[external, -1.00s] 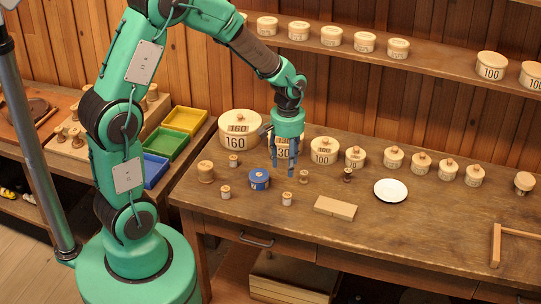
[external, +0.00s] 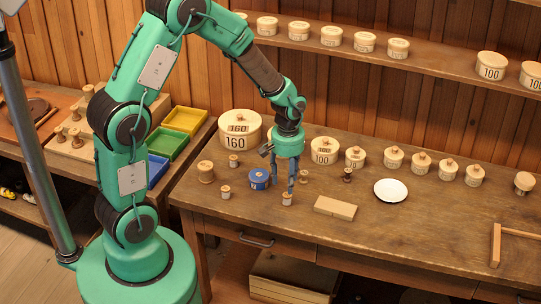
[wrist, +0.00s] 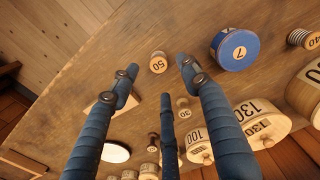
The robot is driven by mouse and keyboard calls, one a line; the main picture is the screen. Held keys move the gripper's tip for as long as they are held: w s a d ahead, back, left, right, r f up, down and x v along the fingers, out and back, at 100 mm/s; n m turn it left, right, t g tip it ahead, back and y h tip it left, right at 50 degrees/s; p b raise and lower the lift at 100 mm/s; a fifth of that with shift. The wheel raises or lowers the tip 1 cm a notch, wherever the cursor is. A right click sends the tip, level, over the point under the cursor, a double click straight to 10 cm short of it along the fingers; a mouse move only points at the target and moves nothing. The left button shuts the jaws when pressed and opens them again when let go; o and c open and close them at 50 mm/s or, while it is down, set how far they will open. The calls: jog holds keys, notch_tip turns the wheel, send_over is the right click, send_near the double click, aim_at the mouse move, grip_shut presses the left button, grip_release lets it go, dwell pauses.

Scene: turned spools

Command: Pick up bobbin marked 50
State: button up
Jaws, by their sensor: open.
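The bobbin marked 50 (wrist: 158,63) is a small pale wooden spool with a printed label. In the wrist view it lies just beyond and between the fingertips of my gripper (wrist: 157,77). In the external view this bobbin (external: 287,200) stands upright near the table's front edge, right of a blue tin. My gripper (external: 291,187) is above and slightly behind it, pointing down. Its fingers are spread and hold nothing. Whether a fingertip touches the bobbin cannot be told.
The blue tin marked 7 (external: 259,181) stands close to the left. A pale block (external: 335,208) lies to the right. A small spool marked 30 (wrist: 183,106) is behind. Round boxes (external: 324,151) line the back.

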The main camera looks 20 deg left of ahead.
aim_at(287, 195)
jog(key=shift+f, duration=0.95)
jog(key=shift+w+d+f+b, duration=0.1)
jog(key=shift+f+b, duration=0.35)
jog(key=shift+f, duration=0.85)
jog(key=shift+d+f+b, duration=0.1)
jog(key=shift+f+b, duration=0.3)
jog(key=shift+f, duration=0.9)
jog(key=c, duration=0.9)
